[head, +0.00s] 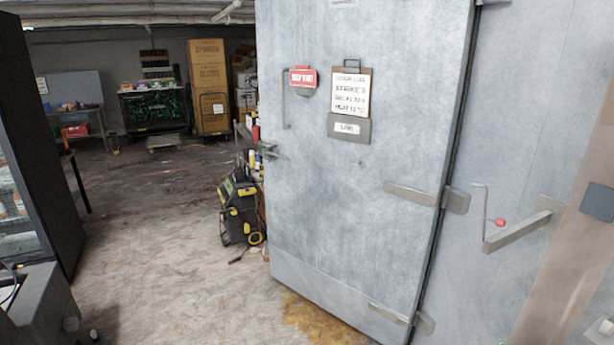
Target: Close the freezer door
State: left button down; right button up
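The freezer door (345,215) is a large grey metal slab in the middle of the head view. It stands open, with its free left edge out in the room and no frame against it. Strap hinges (415,195) join its right side to a grey wall panel (545,110). A vertical pull handle (286,105) and a latch (268,151) are near its free edge. A red sign (303,77) and a clipboard (351,93) hang on its face. The doorway opening cannot be made out. Neither gripper is in view.
A black and yellow machine (238,208) stands on the floor just left of the door. A metal lever with a red knob (499,222) sticks out at right. A dark glass-fronted cabinet (35,150) is at left. The floor (160,230) between is mostly clear.

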aim_at(352, 217)
jog(key=i, duration=4.1)
jog(key=z, duration=0.1)
